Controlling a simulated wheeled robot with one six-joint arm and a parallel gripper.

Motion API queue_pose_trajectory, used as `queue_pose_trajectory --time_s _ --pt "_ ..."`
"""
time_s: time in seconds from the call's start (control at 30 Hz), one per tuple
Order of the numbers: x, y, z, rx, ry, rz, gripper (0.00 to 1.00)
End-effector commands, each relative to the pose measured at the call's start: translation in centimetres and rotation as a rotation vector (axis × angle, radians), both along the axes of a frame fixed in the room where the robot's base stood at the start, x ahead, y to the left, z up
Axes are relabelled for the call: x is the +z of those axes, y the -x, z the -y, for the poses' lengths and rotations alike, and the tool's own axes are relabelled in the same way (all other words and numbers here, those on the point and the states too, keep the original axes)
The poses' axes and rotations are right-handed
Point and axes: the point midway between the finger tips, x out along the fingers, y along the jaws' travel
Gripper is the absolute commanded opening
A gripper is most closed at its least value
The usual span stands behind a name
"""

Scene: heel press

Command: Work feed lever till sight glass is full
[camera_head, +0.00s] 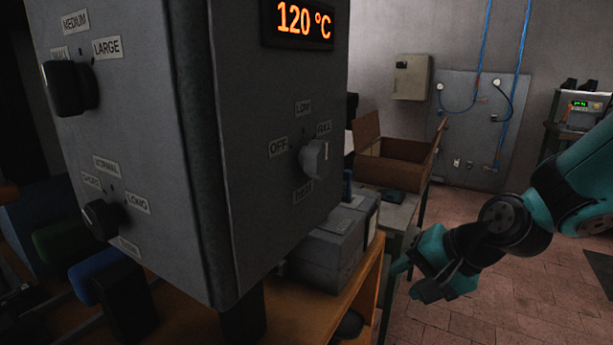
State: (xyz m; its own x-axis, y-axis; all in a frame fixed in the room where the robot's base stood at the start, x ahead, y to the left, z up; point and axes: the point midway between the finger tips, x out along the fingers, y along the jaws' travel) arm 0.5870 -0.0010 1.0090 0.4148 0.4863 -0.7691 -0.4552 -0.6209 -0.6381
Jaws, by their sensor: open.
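My gripper (414,278) hangs at the lower right with its teal fingers apart and nothing between them. It is right of the wooden bench and clear of the grey machine housing (195,150) that fills the left half. I cannot make out a feed lever or a sight glass in this view. The housing's right face has a display (304,22) reading 120 °C and a grey rotary knob (314,158) among labels OFF, LOW, FULL and one hard to read. Its left face has two dark knobs, an upper one (70,88) and a lower one (102,219).
A grey box-shaped unit (330,245) sits on the wooden bench (368,287). Behind it is an open cardboard box (392,172). A wall panel (472,125) with blue hoses stands at the back. Tiled floor (470,318) lies open at the lower right.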

Motion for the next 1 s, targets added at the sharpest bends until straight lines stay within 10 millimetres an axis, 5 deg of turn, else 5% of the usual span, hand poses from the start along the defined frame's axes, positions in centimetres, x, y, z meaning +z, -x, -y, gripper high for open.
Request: queue_pose_trajectory --time_s 0.2,0.4,0.67,1.0 --pt "4.3 -5.9 -4.5 -0.441 -0.779 -0.232 0.41" --pt "8.2 -9.4 -4.0 -0.678 -1.329 -0.508 0.41" --pt "9.6 -11.2 -4.4 -0.731 -1.495 -0.618 0.41" --pt "9.8 -16.1 -9.8 -0.725 -1.490 -0.618 0.41"
